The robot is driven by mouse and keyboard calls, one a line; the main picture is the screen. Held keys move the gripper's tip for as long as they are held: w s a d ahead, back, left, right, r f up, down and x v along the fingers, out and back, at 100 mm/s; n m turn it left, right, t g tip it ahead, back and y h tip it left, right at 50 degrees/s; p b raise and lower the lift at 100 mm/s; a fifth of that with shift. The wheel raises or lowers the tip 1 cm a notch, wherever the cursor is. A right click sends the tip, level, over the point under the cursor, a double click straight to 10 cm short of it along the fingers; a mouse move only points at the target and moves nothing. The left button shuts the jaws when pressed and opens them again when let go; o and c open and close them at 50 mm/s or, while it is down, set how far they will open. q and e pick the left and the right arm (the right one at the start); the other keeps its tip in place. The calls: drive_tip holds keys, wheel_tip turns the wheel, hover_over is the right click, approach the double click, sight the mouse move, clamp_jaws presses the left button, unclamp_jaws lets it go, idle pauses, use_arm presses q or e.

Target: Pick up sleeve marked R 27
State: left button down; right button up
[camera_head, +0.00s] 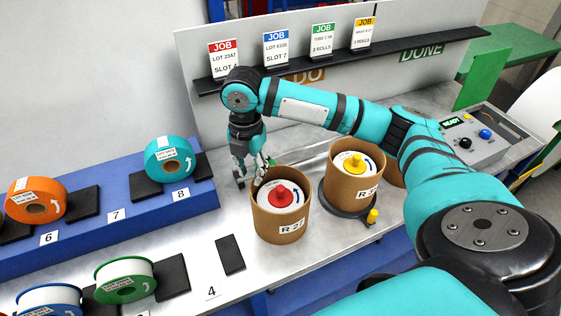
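The sleeve marked R 27 (268,231) is a brown open-topped cylinder standing upright on the metal bench, its white label facing front. Inside it sits a white-topped roll with a red knob (281,196). My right gripper (251,178) points down at the back-left rim of this sleeve. Its fingers look spread, with a gap between them. I cannot tell whether a finger touches the sleeve wall, and the sleeve rests on the bench. My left gripper is not in view.
A second brown sleeve (341,186) with a yellow knob stands close on the right on a dark round base. A blue rack (120,232) with orange and teal rolls lies left. A control box (483,140) stands right.

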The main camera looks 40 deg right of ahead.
drive_tip(key=f, duration=0.1)
drive_tip(key=f+p, duration=0.1)
drive_tip(key=f, duration=0.2)
drive_tip(key=shift+w+d+f+p, duration=0.2)
drive_tip(key=shift+d+p, duration=0.2)
drive_tip(key=shift+f, duration=0.35)
drive_tip(key=shift+c, duration=0.4)
clamp_jaws()
